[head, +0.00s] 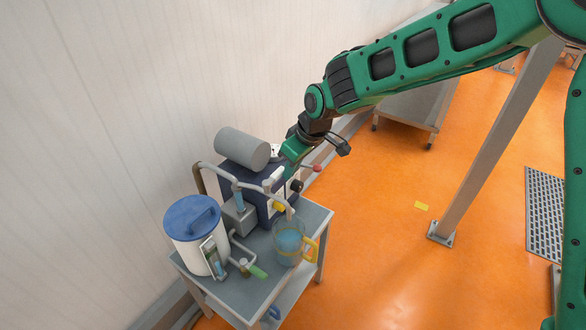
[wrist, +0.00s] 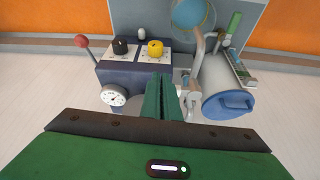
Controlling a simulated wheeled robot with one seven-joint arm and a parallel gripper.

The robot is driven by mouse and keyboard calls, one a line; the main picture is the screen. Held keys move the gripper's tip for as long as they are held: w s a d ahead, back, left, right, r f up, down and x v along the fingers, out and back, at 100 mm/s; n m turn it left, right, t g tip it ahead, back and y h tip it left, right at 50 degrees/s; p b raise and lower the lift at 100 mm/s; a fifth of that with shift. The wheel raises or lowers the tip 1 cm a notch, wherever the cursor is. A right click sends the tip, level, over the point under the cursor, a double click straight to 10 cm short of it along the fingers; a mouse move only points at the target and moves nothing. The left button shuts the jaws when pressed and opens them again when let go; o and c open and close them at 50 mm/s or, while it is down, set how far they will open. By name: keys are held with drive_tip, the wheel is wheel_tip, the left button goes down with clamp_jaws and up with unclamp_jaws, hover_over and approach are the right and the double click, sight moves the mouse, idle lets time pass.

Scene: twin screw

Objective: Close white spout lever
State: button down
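The white spout lever (head: 272,179) stands on the pipework above the glass jug (head: 289,241), beside the dark blue machine (head: 229,177). In the wrist view the spout pipe (wrist: 197,45) reaches over the jug (wrist: 192,14); I cannot clearly tell the lever from the pipes there. My gripper (head: 292,152) is behind and right of the lever, close over the back of the machine, and apart from the lever. In the wrist view its green fingers (wrist: 159,82) lie side by side with no clear gap and nothing between them. They hide part of the machine and pipes.
The machine carries a yellow knob (wrist: 155,48), a black knob (wrist: 120,46), a red ball handle (wrist: 81,41) and a gauge (wrist: 115,95). A grey cylinder (head: 242,147) lies on top. A white drum with a blue lid (head: 193,217) stands left on the grey cart (head: 316,216).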

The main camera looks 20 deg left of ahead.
drive_tip(key=shift+w+a+r, duration=0.1)
drive_tip(key=shift+a, duration=0.1)
drive_tip(key=shift+d, duration=0.1)
drive_tip(key=s+d+r, duration=0.2)
drive_tip(key=d+r, duration=0.5)
drive_tip(key=r, duration=0.2)
drive_tip(key=shift+s+d, duration=0.25)
drive_tip(key=shift+s, duration=0.05)
drive_tip(key=shift+d, duration=0.1)
